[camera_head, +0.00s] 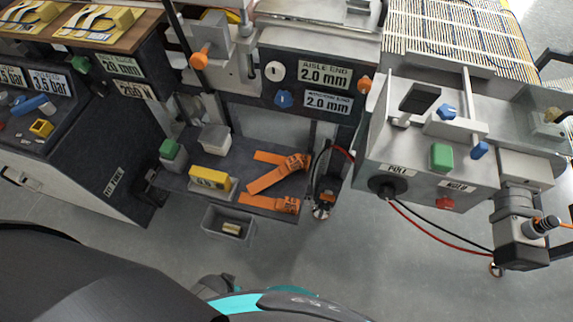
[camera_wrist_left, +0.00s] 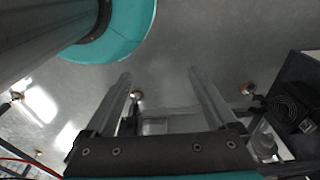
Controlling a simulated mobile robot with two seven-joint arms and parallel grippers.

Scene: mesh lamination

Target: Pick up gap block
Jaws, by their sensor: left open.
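A yellow block (camera_head: 210,179) with dark markings on its front sits on the low dark shelf (camera_head: 180,183) in the head view. It is probably the gap block, but I cannot read its marking. My left gripper (camera_wrist_left: 159,77) is open and empty in the left wrist view, its two fingers apart over grey floor. The yellow block is not recognisable in that view. My left gripper's fingers do not show in the head view; only a teal part of my body shows at the bottom edge. My right gripper is in neither view.
Orange clamps (camera_head: 275,172), a green-topped block (camera_head: 172,152) and a pale grey block (camera_head: 214,138) share the shelf. A grey bin (camera_head: 229,226) holding a small tan piece stands in front. A machine with red and black cables (camera_head: 440,235) is at right. The floor between is clear.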

